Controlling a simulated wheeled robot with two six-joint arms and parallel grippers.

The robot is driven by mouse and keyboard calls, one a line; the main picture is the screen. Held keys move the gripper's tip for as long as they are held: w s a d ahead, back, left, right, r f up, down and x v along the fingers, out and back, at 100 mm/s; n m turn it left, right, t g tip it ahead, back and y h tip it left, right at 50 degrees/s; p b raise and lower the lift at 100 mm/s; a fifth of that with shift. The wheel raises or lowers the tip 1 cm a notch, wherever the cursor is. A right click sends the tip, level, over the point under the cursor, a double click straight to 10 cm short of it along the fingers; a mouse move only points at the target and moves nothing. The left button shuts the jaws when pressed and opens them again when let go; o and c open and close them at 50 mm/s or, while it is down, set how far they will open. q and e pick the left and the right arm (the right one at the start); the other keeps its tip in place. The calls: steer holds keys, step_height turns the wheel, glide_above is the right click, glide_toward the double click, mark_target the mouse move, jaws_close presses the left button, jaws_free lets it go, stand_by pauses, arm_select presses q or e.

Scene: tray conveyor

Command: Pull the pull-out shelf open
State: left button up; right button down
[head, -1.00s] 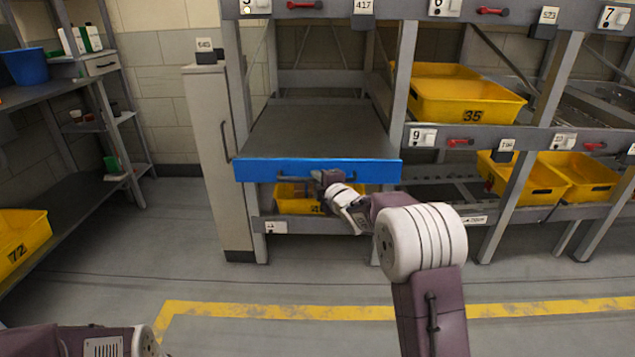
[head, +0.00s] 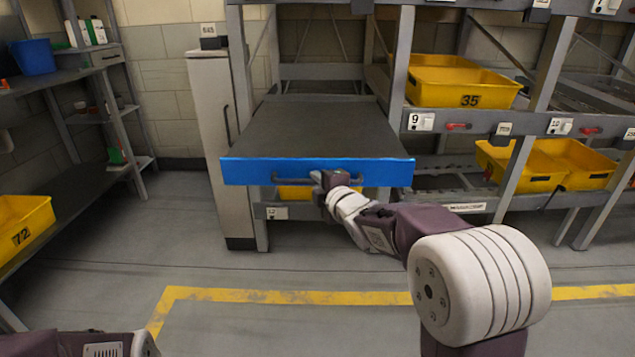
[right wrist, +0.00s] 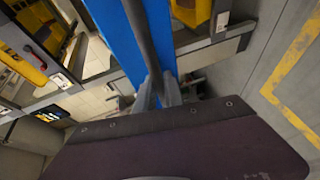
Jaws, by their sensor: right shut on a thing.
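The pull-out shelf (head: 320,125) is a dark grey board with a blue front edge (head: 250,172), and it sticks out from the rack in the head view. A dark bar handle (head: 355,179) runs along the blue front. My right gripper (head: 326,180) is at that handle, shut on it. In the right wrist view the fingers (right wrist: 158,92) close around the dark bar (right wrist: 140,30) beside the blue front (right wrist: 113,30). My left arm shows only in the bottom left corner; its gripper is out of view.
A yellow crate (head: 310,192) sits below the shelf. A grey cabinet (head: 212,140) stands close on its left. More yellow crates (head: 455,88) are in the rack on the right. The floor in front, with a yellow line (head: 250,296), is clear.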

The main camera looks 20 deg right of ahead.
steer(key=c, duration=1.7)
jaws_free()
steer(key=shift+c, duration=0.2)
steer(key=p+v, duration=0.3)
steer(key=v, duration=0.6)
steer(key=shift+f, duration=0.1)
